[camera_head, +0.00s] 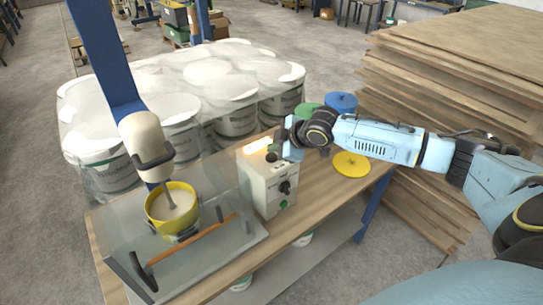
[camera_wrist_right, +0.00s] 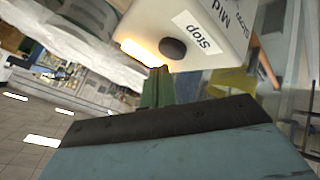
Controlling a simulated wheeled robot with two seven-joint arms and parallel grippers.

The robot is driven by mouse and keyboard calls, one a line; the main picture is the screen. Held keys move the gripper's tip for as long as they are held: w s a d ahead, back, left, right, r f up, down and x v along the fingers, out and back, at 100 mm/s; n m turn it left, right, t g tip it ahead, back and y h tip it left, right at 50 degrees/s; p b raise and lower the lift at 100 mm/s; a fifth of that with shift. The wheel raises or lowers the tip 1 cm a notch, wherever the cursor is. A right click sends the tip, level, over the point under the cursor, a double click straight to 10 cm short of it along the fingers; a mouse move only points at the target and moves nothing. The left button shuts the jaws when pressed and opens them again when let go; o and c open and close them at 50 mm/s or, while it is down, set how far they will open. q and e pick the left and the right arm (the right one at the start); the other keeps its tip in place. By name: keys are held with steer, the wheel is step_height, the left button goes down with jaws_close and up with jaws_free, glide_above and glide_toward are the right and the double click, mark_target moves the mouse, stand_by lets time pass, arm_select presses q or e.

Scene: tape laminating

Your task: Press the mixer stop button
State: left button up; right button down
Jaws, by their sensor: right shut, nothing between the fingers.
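The mixer's control box (camera_head: 256,183) is white and stands on the wooden table, right of the mixer (camera_head: 140,132). The dark round stop button (camera_wrist_right: 173,48) sits on the box beside a label reading "Stop" in the right wrist view. A glowing orange-yellow lamp (camera_head: 257,146) is lit on the box's top. My right gripper (camera_wrist_right: 157,82) is shut and empty, its fingertips close to the stop button. Whether they touch it I cannot tell. In the head view the right gripper (camera_head: 279,148) is over the box top. My left gripper is not in view.
A yellow bucket (camera_head: 159,224) stands under the mixer behind a clear guard with an orange bar (camera_head: 200,238). Yellow (camera_head: 351,165), blue (camera_head: 341,101) and green discs lie on the table. Wrapped white buckets (camera_head: 220,85) stand behind; stacked boards (camera_head: 455,60) are at right.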

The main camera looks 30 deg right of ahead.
mark_target(275, 158)
steer(key=shift+f, duration=0.1)
stand_by(0.3)
steer(key=shift+f, duration=0.85)
stand_by(0.8)
steer(key=shift+r, duration=0.1)
steer(key=shift+r+p, duration=0.85)
steer(key=shift+p, duration=0.35)
step_height(275, 158, up, 5)
steer(key=p, duration=0.5)
